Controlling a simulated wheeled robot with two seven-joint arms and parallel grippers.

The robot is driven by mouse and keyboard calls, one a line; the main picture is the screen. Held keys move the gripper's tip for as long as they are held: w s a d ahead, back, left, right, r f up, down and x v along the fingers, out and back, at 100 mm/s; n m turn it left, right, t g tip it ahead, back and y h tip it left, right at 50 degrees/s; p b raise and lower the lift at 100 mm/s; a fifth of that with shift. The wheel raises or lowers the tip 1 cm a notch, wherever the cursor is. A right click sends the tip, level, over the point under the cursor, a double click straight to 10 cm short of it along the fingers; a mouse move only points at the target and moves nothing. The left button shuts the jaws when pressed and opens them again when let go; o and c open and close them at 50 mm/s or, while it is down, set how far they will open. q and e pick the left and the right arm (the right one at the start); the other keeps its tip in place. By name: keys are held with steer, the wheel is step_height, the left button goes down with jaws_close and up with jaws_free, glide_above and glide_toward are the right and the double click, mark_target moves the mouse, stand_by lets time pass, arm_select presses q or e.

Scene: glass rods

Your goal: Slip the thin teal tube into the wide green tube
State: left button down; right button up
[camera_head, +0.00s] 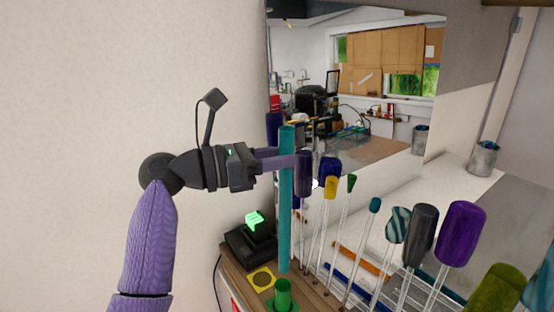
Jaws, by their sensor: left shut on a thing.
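The thin teal tube (286,215) stands upright in my left gripper (292,160), which is shut on its upper part. The wide green tube (283,296) stands upright at the bottom of the picture, near the table's edge, partly cut off by the frame. The teal tube's lower end shows just above the green tube's mouth and nearly in line with it. The two look apart, but I cannot tell the exact depth between them. My right gripper is out of view.
Several glass rods with coloured heads, such as a purple one (461,233), stand to the right. A black device with a green display (254,221) sits at the left. A yellow square with a dark circle (262,279) lies beside the green tube.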

arm_select(q)
step_height(320, 180, down, 12)
steer(key=b, duration=0.7)
steer(key=shift+f+b, duration=0.25)
steer(key=shift+b, duration=0.05)
steer(key=shift+a, duration=0.1)
steer(key=shift+c, duration=1.8)
jaws_free()
steer(key=shift+s, duration=0.1)
steer(key=b+v, duration=0.1)
steer(key=v, duration=0.9)
